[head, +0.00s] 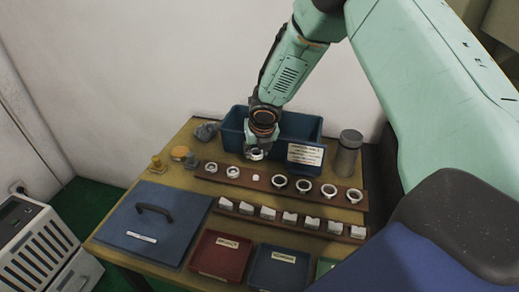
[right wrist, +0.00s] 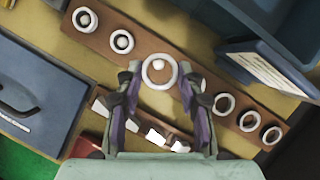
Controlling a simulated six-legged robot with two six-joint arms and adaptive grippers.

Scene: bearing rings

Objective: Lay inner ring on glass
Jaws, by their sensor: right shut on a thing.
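My right gripper (head: 256,154) is above the table, in front of the blue crate. In the right wrist view its two fingers (right wrist: 159,88) are closed on the sides of a pale ring (right wrist: 147,80), the held inner ring. The ring is above the rear brown rack, and a small white piece (right wrist: 158,65) shows through its hole. That small white piece stands on the rack in the head view (head: 256,178). I cannot clearly make out a glass surface. My left gripper is not in view.
The brown rack (head: 318,199) holds several rings (head: 279,182); a front rack holds white blocks (head: 267,211). A blue crate (head: 232,126) with a sign (head: 305,154) and a grey cylinder (head: 347,155) stand behind. A handled blue panel (head: 180,205) and a red tray (head: 220,252) are in front.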

